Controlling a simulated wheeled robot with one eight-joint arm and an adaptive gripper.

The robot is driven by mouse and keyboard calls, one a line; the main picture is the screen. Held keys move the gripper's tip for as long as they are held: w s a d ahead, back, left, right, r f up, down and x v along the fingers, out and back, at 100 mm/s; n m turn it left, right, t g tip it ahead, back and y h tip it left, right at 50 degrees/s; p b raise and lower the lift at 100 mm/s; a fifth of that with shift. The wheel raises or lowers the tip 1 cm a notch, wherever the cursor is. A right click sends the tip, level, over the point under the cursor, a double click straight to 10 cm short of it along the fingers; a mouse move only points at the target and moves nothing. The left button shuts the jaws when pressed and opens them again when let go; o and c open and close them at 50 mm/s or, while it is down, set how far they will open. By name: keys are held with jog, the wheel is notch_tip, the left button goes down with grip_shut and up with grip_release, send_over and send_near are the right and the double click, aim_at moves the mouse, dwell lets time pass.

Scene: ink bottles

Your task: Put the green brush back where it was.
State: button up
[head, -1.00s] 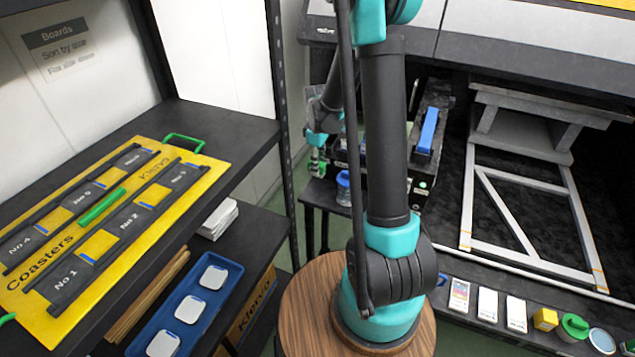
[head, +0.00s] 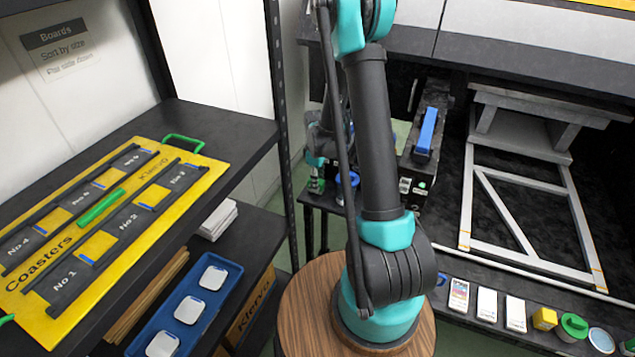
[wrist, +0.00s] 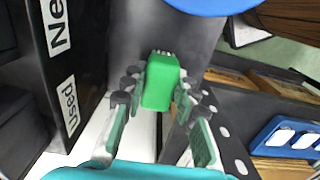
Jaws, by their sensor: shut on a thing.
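The green brush (wrist: 160,88) sits between the fingers of my gripper (wrist: 157,78) in the wrist view. Its green block faces the camera and its pale bristle tips show at the far end. My gripper is shut on it. In the head view my gripper (head: 317,182) is small and partly hidden behind my own arm, low over the dark bench by the blue-lidded jar (head: 340,182). I cannot make out the brush clearly there.
A black box with "New" and "Used" labels (wrist: 65,60) stands left in the wrist view, and a round blue lid (wrist: 212,4) is at the top. A blue tray (head: 190,310) and yellow coaster board (head: 215,172) lie on shelves left. Small boxes (head: 487,304) line the right bench.

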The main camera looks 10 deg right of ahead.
jog(key=shift+f, duration=0.1)
jog(key=o, duration=1.1)
notch_tip(320, 180, up, 12)
jog(key=s+d+m+t, duration=0.1)
jog(key=s+m, duration=0.2)
jog(key=s, duration=0.4)
jog(key=s+d+r+m+t, duration=0.1)
jog(key=s+m, duration=0.3)
jog(key=s, duration=0.4)
jog(key=s+d+r+m+t, duration=0.1)
jog(key=s+m+t, duration=0.1)
jog(key=s+m, duration=0.2)
jog(key=shift+s+d+r, duration=0.1)
jog(key=shift+s+d, duration=0.1)
jog(key=shift+s, duration=0.75)
jog(key=shift+s+d, duration=0.15)
jog(key=shift+s, duration=0.8)
